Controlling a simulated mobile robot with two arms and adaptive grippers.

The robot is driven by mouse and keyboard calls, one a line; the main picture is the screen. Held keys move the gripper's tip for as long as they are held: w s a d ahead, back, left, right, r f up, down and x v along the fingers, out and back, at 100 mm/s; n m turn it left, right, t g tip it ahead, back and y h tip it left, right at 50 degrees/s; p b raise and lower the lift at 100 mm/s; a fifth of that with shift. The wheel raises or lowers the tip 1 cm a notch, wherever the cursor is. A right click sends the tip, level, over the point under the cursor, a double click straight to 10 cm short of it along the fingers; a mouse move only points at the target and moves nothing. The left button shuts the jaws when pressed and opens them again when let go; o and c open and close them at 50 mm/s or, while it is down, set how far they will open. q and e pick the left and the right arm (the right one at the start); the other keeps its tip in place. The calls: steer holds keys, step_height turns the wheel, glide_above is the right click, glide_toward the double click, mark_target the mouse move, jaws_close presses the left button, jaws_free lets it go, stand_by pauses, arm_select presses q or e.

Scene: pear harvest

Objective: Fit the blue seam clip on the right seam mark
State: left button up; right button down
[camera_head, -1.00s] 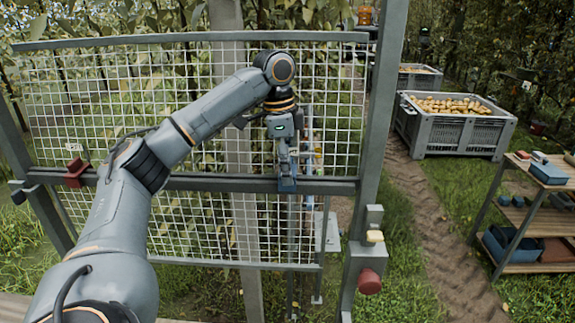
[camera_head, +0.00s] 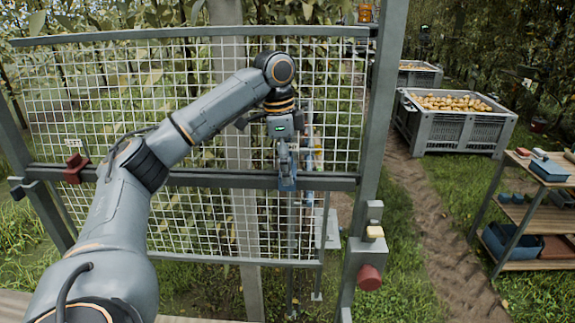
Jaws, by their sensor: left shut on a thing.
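The blue seam clip (camera_head: 287,183) is at the grey middle rail (camera_head: 220,179) of the mesh gate, right of the rail's middle. My left gripper (camera_head: 286,160) points down from above and is shut on the clip. The clip overlaps the rail in this view; whether it is fully seated I cannot tell. The right seam mark is not visible, perhaps behind the clip or gripper. A red clip (camera_head: 76,168) sits on the same rail at the left, beside a small white label (camera_head: 73,142). My right gripper is not in view.
A grey post with a latch box and red knob (camera_head: 369,277) stands right of the gate. Crates of pears (camera_head: 455,128) stand behind on the right. A wooden shelf (camera_head: 540,170) with blue bins is at the right edge.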

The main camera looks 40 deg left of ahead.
arm_select(q)
steer(key=shift+f, duration=0.3)
steer(key=o, duration=1.1)
steer(key=shift+c, duration=0.2)
step_height(320, 180, up, 12)
steer(key=s+a, duration=0.1)
